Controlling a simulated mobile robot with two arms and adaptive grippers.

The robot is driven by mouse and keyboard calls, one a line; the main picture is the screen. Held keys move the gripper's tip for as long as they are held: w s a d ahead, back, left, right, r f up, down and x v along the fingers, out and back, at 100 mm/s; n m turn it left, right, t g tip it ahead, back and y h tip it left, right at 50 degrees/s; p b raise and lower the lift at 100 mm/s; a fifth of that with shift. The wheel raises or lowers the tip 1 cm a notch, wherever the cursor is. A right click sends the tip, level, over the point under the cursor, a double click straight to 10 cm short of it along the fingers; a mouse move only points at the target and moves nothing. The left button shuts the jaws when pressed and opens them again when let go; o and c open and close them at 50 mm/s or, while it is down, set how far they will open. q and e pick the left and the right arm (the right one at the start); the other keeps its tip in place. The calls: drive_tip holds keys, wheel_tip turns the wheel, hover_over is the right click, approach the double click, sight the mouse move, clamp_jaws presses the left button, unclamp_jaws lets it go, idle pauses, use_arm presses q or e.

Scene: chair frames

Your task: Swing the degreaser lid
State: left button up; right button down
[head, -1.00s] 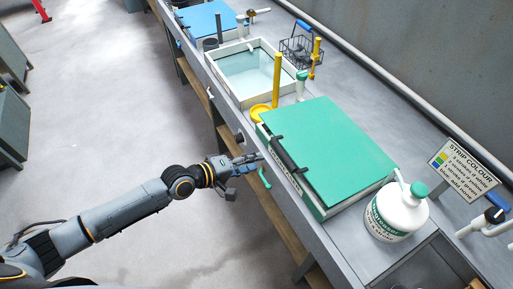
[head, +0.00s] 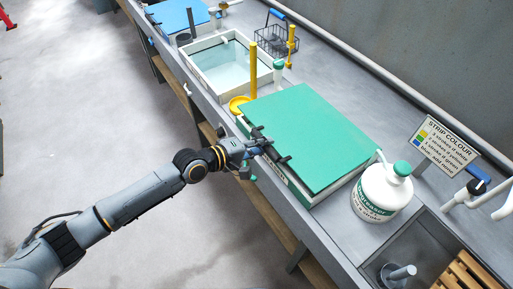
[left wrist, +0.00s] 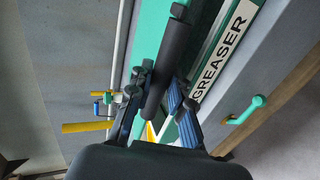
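The green degreaser lid (head: 310,135) lies flat and closed on its pale tank (head: 300,190). A black bar handle (head: 275,151) runs along the lid's near edge. It also shows in the left wrist view (left wrist: 172,60), beside the tank's "GREASER" lettering. My left gripper (head: 261,146) is at this handle and partly hides it. In the left wrist view my left gripper (left wrist: 160,82) has its fingers apart, one on each side of the bar. I cannot tell whether either finger touches it. My right gripper is not in view.
A white degreaser jug (head: 380,193) stands right of the tank, before the strip colour sign (head: 446,147). An open tray of clear liquid (head: 196,58), a yellow post (head: 253,70) and a wire basket (head: 277,40) stand beyond. A green hook (left wrist: 247,108) sticks out from the front.

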use_arm(q)
clamp_jaws()
drive_tip(key=shift+s+a+f+b, duration=0.1)
drive_tip(key=shift+a+f+b, duration=0.05)
drive_tip(key=shift+f+b, duration=0.85)
drive_tip(key=shift+s+a+f+b, duration=0.1)
drive_tip(key=shift+f+b, duration=0.7)
drive_tip(key=shift+f, duration=0.3)
drive_tip(key=shift+o, duration=1.8)
unclamp_jaws()
drive_tip(key=shift+f, duration=0.1)
drive_tip(key=o, duration=0.5)
drive_tip(key=shift+r, duration=0.2)
drive_tip(key=v, duration=1.2)
